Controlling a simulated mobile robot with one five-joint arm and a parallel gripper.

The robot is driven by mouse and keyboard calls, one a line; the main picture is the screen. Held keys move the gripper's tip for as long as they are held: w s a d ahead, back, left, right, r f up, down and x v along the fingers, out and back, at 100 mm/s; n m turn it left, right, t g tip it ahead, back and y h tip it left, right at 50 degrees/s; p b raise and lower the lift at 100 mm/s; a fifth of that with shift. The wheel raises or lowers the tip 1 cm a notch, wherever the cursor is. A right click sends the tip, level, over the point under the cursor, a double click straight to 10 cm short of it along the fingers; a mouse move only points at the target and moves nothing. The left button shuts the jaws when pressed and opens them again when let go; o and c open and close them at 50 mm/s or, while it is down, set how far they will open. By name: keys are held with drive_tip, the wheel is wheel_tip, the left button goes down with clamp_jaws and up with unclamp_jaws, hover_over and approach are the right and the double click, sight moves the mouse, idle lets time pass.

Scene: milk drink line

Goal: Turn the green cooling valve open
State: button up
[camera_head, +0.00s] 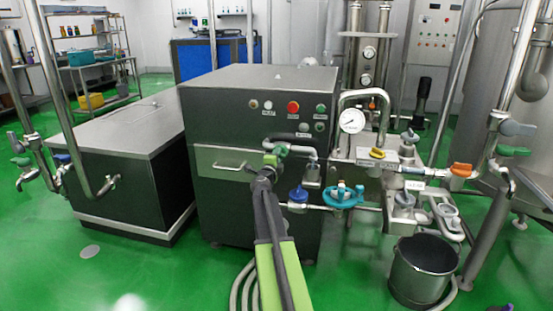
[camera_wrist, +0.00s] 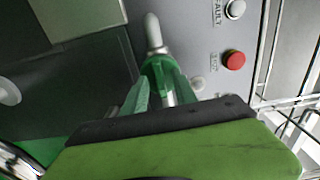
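A green valve part (camera_head: 281,150) sits by a bent metal pipe on the front of the dark grey machine. I take it for the cooling valve; its label is not readable. My gripper (camera_head: 270,160) is right at it, at the end of my lime-green arm. In the wrist view, my gripper's green fingers (camera_wrist: 158,84) lean towards each other around the pipe's lower end. A green piece (camera_wrist: 156,63) shows at their tips, below the silver pipe. Fingers and handle are similar in colour, so I cannot tell whether the fingers grip it. The handle's angle is unclear.
A blue valve (camera_head: 298,195) and a turquoise valve (camera_head: 343,196) are low on the right. Other handles include yellow (camera_head: 377,153), orange (camera_head: 461,169) and green (camera_head: 513,151). A red button (camera_head: 293,107) is above my gripper.

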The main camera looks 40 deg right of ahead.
drive_tip(key=shift+a, duration=0.1)
drive_tip(key=v, duration=1.7)
drive_tip(key=shift+a, duration=0.15)
